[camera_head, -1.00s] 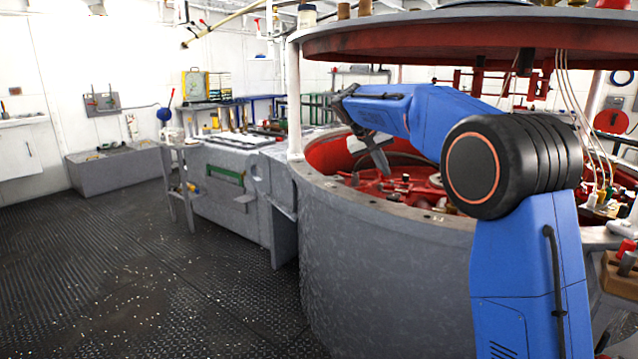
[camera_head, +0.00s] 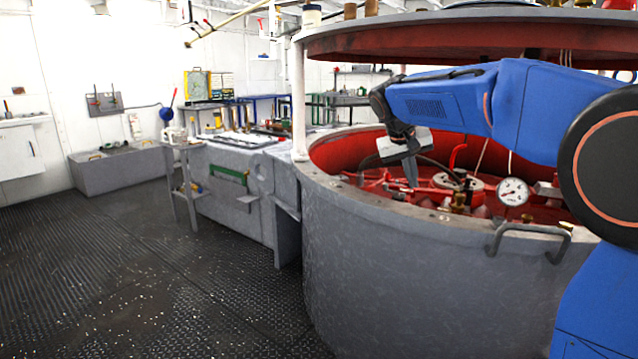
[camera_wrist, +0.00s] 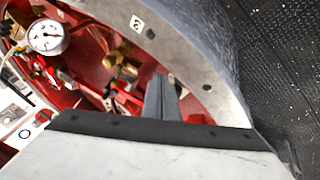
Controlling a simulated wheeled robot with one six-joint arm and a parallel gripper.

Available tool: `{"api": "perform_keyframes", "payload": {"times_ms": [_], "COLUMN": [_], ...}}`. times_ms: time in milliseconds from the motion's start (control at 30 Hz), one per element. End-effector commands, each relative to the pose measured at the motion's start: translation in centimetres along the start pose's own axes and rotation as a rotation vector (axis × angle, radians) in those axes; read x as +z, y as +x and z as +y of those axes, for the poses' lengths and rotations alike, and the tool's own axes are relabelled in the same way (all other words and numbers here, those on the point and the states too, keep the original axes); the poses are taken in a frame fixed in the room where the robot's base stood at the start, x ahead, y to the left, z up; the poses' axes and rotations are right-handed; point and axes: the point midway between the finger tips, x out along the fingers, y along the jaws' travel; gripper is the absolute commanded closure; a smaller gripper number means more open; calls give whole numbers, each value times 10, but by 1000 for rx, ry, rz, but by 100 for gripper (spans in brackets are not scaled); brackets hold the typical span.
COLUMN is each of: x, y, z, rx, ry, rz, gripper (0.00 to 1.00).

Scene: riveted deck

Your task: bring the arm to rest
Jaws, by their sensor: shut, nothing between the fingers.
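My gripper (camera_head: 411,178) hangs from the end of my blue arm, over the open red interior of the large round grey tank (camera_head: 390,255). Its fingers point down and are together with nothing between them. In the wrist view the shut fingers (camera_wrist: 161,98) stick out past the pale gripper body, above the tank's flat rim and the red fittings inside. I cannot tell how far the fingertips are from the fittings. The arm is bent, with its elbow at the right edge of the head view.
A pressure gauge (camera_head: 513,192) and brass valves stand inside the tank near its front rim. A grey handle (camera_head: 528,236) projects from the tank wall. A red-edged lid (camera_head: 470,42) overhangs the tank above my arm. A workbench (camera_head: 235,165) stands left; the deck floor (camera_head: 130,270) is clear.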

Motion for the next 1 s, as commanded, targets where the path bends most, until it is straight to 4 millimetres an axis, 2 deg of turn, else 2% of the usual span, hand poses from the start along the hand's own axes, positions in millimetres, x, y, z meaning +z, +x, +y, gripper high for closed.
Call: {"api": "perform_keyframes", "payload": {"times_ms": [33,200,467,733,1000], "x": [18,72,160,254,348], "y": [-4,-13,-19,-15,-2], "z": [9,27,47,55,52], "rx": [-14,-64,-139,-213,-283], "ry": [-1,-12,-24,-28,-25], "rz": [-3,-10,-12,-7,7], "gripper": [100,100,100,100,100]}}
